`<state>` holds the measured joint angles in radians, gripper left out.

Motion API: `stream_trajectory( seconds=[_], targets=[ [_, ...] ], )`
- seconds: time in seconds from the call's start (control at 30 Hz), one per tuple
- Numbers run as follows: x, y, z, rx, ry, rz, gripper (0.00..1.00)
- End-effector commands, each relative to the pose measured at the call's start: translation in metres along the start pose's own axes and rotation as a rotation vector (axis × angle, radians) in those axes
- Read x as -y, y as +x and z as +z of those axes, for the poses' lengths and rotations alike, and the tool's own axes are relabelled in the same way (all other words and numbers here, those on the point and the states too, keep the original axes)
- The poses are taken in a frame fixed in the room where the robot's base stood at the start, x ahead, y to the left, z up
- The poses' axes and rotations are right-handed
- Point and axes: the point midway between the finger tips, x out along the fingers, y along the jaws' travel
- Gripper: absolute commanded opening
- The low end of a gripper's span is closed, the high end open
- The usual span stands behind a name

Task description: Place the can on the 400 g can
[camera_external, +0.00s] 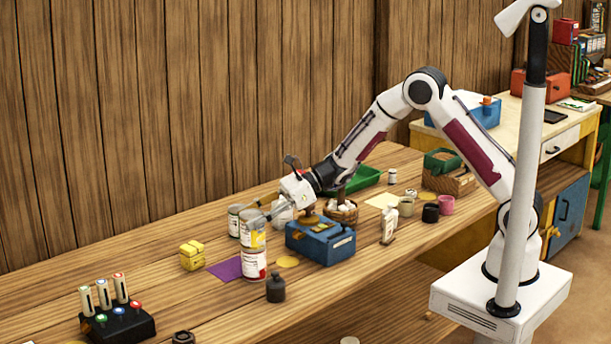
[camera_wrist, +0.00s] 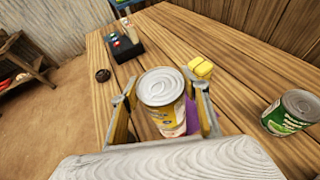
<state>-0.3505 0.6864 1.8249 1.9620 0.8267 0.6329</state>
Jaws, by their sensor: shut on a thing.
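My gripper (camera_external: 256,215) is shut on a can with a yellow label and a silver lid (camera_external: 252,238). In the wrist view its two fingers clasp this can (camera_wrist: 161,92) from either side. The held can is upright, directly above a red-and-white can (camera_external: 254,265) that stands on the table. The two look stacked, with no clear gap; I cannot tell whether the upper one's weight rests on the lower. In the wrist view the lower can is mostly hidden. A green-labelled can (camera_wrist: 290,112) stands apart on the table; I cannot read any weights.
A purple mat (camera_external: 225,269) lies beside the lower can, with a yellow block (camera_external: 192,256) to the left. A dark bottle (camera_external: 275,290) is in front. A black marker stand (camera_external: 118,325) is at front left.

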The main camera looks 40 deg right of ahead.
Motion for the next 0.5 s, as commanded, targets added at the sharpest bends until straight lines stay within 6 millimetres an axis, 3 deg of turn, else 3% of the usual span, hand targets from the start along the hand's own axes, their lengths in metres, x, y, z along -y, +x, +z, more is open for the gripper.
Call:
stream_trajectory(
  seconds=[0.03, 0.07, 0.1, 0.5],
  targets=[
    [0.0001, 0.0004, -0.0003, 0.002, 0.0, 0.0, 0.1],
    [-0.0001, 0.0003, -0.001, 0.0, 0.0, 0.0, 0.53],
    [-0.0001, 0.0003, -0.0009, 0.0, 0.0, 0.0, 0.62],
    [-0.0001, -0.0001, 0.0002, 0.0, 0.0, 0.0, 0.62]
  ],
)
